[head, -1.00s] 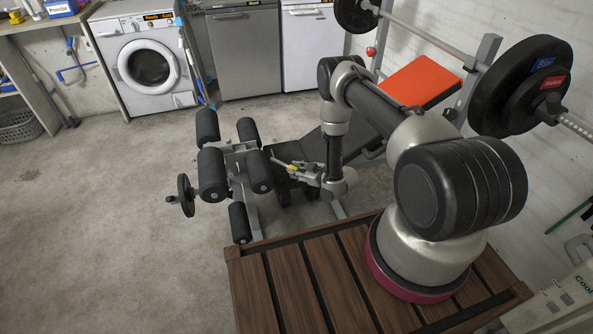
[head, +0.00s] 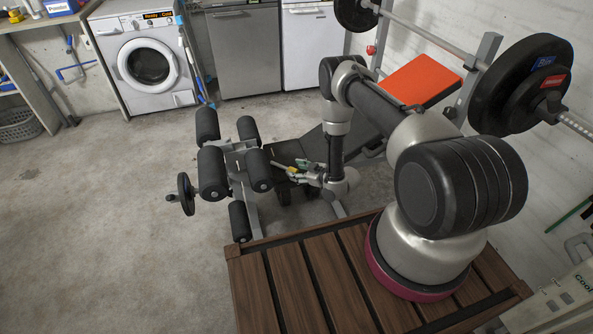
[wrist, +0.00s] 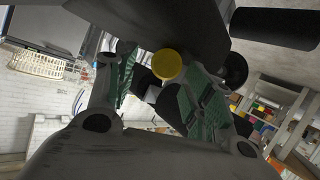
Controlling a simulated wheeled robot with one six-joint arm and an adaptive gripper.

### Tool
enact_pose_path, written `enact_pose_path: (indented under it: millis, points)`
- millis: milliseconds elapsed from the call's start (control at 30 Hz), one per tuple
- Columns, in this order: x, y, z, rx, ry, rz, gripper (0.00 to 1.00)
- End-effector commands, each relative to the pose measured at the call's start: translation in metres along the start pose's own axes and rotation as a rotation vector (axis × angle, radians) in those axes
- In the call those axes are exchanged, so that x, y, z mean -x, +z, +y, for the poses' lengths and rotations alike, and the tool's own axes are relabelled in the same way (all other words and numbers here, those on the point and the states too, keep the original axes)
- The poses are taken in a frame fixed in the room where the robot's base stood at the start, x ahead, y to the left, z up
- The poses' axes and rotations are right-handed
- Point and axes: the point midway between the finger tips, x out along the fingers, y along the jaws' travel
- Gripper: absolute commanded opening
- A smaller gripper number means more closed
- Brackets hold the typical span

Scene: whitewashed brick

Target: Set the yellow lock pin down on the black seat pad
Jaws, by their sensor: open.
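The black seat pad (head: 290,149) belongs to the weight bench, behind the wooden deck; my gripper hides part of it. The yellow lock pin (head: 280,167) shows over the pad, its thin grey end pointing left. It appears to lie on the pad, though contact is too small to make out. My gripper (head: 297,171) is open, low over the pad and just right of the pin's yellow handle. In the wrist view, the pin's round yellow end (wrist: 166,65) shows beyond the parted green-faced fingers, against the dark pad (wrist: 165,22).
Black leg rollers (head: 211,174) stand left of the pad. An orange-red panel (head: 420,80) and a barbell with black plates (head: 520,88) are at the right. My base stands on the wooden deck (head: 290,285).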

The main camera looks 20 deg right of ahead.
Motion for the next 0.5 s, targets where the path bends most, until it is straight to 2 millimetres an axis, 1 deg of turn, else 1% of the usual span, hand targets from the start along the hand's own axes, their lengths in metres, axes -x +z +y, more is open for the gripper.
enact_pose_path:
  millis: [167, 300, 400, 500]
  points:
    - [0.033, 0.000, 0.002, -0.004, 0.004, -0.001, 0.52]
    - [0.066, 0.000, 0.002, -0.003, 0.005, 0.001, 0.52]
    - [0.086, -0.001, 0.001, -0.003, 0.004, 0.001, 0.52]
    - [0.100, -0.001, 0.002, -0.001, 0.004, 0.003, 0.52]
